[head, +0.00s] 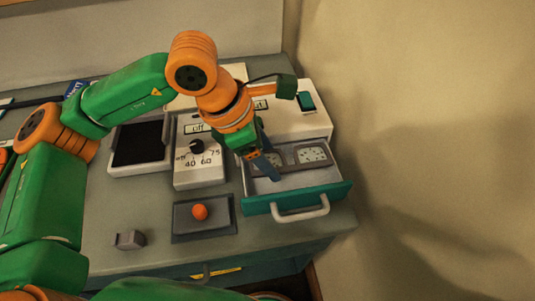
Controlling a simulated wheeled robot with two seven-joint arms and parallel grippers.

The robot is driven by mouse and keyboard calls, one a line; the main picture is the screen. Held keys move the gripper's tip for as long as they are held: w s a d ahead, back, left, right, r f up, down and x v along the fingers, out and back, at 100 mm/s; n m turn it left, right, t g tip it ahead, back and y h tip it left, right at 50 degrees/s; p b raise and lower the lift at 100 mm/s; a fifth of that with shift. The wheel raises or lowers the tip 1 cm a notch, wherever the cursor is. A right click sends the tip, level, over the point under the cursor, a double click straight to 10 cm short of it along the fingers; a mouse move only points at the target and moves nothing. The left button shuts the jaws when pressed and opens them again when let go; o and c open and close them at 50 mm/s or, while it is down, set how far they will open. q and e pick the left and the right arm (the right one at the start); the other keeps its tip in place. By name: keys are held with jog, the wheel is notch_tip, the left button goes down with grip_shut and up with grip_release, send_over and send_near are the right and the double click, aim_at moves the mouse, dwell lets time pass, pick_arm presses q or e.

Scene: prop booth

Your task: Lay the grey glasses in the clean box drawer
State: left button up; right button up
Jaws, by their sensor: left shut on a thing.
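The grey glasses (287,157), a flat dark frame with two squarish lenses, show at the opened drawer. My left gripper (267,168) comes down from above and is shut on their left part, hiding some of it. The drawer (291,198) has a teal front and a pale handle and is pulled out of a white box (298,122). The glasses are over or inside the drawer; I cannot tell whether they touch its floor. My right gripper is not in view.
Left of the drawer stand a white dial unit (199,174), a dark-screened tray (139,146) and a dark plate with an orange knob (200,212). A small grey block (130,240) lies at the front left. A wall (420,150) rises on the right.

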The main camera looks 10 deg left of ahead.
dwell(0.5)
pick_arm(q)
jog(key=shift+f+b, duration=0.1)
jog(key=shift+b, duration=0.2)
jog(key=shift+f+b, duration=0.85)
jog(key=shift+b, duration=0.15)
jog(key=shift+f+b, duration=0.55)
jog(key=shift+b, duration=0.15)
dwell(0.5)
jog(key=shift+f+b, duration=0.45)
jog(key=shift+b, duration=0.35)
dwell(1.3)
dwell(0.3)
jog(key=o, duration=1.4)
jog(key=shift+s, duration=0.1)
jog(key=shift+s+r, duration=0.1)
